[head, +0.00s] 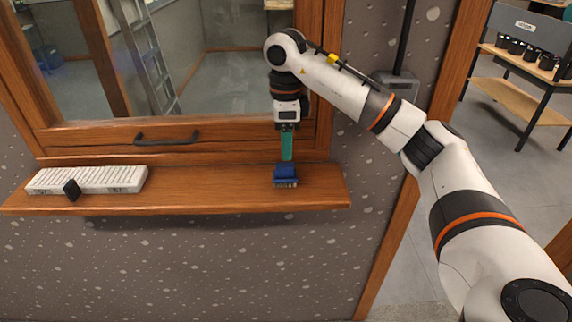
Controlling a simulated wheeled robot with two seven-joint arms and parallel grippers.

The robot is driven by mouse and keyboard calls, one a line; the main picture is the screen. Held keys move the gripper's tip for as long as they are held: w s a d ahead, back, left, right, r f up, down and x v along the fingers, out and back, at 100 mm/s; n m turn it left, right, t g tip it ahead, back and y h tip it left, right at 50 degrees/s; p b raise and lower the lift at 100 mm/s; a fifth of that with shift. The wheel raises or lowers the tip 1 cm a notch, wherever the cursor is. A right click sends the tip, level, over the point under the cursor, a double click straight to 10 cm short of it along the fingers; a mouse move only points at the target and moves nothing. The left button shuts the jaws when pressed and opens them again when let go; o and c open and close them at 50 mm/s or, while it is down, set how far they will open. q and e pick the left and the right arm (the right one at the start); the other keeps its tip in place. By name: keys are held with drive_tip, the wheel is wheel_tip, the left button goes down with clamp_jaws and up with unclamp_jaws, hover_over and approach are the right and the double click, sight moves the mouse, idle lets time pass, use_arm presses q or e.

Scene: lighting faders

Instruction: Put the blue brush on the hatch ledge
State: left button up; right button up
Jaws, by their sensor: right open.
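The blue brush (285,174) is on the wooden hatch ledge (215,190), toward its right end, with its pale bristles down. My right gripper (287,158) is directly above the brush, pointing down. Its greenish fingers end at the top of the brush, and they are open. The fingers hide part of the brush's top, and I cannot tell whether they touch it. My left gripper is out of the picture.
A white fader panel (88,180) lies on the ledge's left part, with a small black block (72,190) at its front edge. A dark handle (166,138) sits on the window frame above. The ledge between panel and brush is clear.

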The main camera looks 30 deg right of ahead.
drive_tip(key=shift+r, duration=1.4)
